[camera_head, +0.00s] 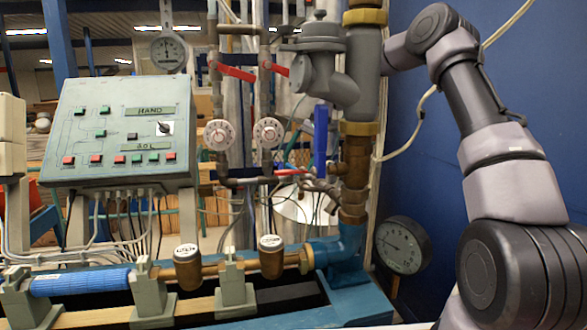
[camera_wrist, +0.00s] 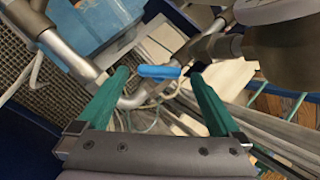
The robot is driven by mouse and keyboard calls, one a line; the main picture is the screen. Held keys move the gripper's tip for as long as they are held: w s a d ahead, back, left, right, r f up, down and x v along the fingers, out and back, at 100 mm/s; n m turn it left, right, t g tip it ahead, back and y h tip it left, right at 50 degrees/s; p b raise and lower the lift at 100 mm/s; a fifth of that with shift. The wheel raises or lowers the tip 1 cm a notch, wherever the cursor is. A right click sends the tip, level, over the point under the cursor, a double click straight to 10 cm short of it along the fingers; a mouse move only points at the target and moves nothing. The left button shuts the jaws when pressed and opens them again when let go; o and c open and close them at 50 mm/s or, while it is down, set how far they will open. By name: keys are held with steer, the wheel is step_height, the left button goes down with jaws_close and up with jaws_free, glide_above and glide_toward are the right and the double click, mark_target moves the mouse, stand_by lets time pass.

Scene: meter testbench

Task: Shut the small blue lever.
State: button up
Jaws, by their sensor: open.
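A small blue lever (camera_wrist: 158,72) lies crosswise near the middle of the wrist view, in front of pipes. In that view my gripper (camera_wrist: 160,80) is open, with one green finger to the left of the lever and one to the right. The lever appears between the fingertips; I cannot tell how far beyond them it is. I cannot tell which one matches the wrist view. My gripper is hidden behind the pipework in the head view.
A grey meter body (camera_head: 320,60) and the thick pipe (camera_head: 355,150) stand in front of my arm's far end. Two red levers (camera_head: 237,73) (camera_head: 280,69), a control box (camera_head: 125,130) and a round gauge (camera_head: 403,245) are nearby. A blue wall (camera_head: 420,150) stands behind.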

mark_target(294, 167)
steer(key=shift+x, duration=1.75)
steer(key=c, duration=1.2)
steer(key=shift+c, duration=0.2)
steer(key=shift+m, duration=0.3)
steer(key=m+t+y, duration=0.1)
steer(key=m+y, duration=0.1)
steer(key=shift+d+m+t, duration=0.15)
steer(key=shift+m+t, duration=0.15)
steer(key=shift+m+t+y, duration=0.9)
steer(key=shift+m+t, duration=0.6)
steer(key=shift+m, duration=0.6)
